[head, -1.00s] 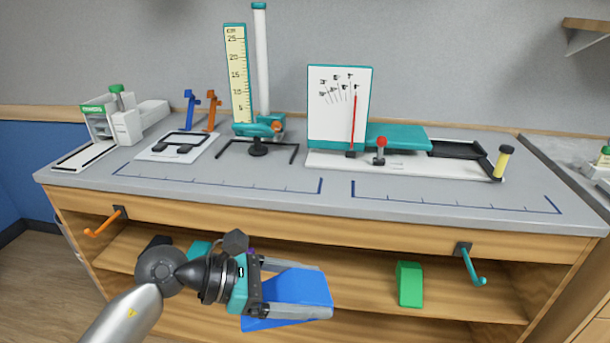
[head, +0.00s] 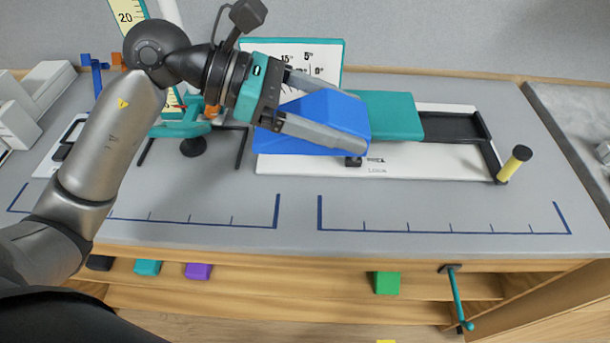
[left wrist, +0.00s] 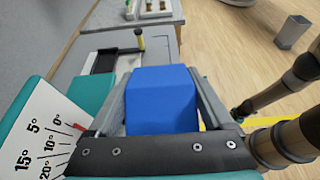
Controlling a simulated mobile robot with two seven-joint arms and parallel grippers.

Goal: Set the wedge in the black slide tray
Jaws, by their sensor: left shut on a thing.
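My left gripper (head: 318,112) is shut on a blue wedge (head: 325,105). It holds the wedge above the bench, in front of the angle board and over the left part of the white slide base. The left wrist view also shows the blue wedge (left wrist: 160,98) between the fingers. The black slide tray (head: 450,127) is at the right end of the white base (head: 430,163), right of the teal block (head: 390,115). The part of the tray I see is empty; it also shows in the left wrist view (left wrist: 103,62). My right gripper is not in view.
A post with a yellow grip (head: 514,163) stands at the tray's right end. The angle board (head: 330,50) is behind my gripper. A teal stand (head: 180,128) is to the left. The bench front (head: 440,215) is clear. Several coloured blocks, one green (head: 387,283), lie on the shelf below.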

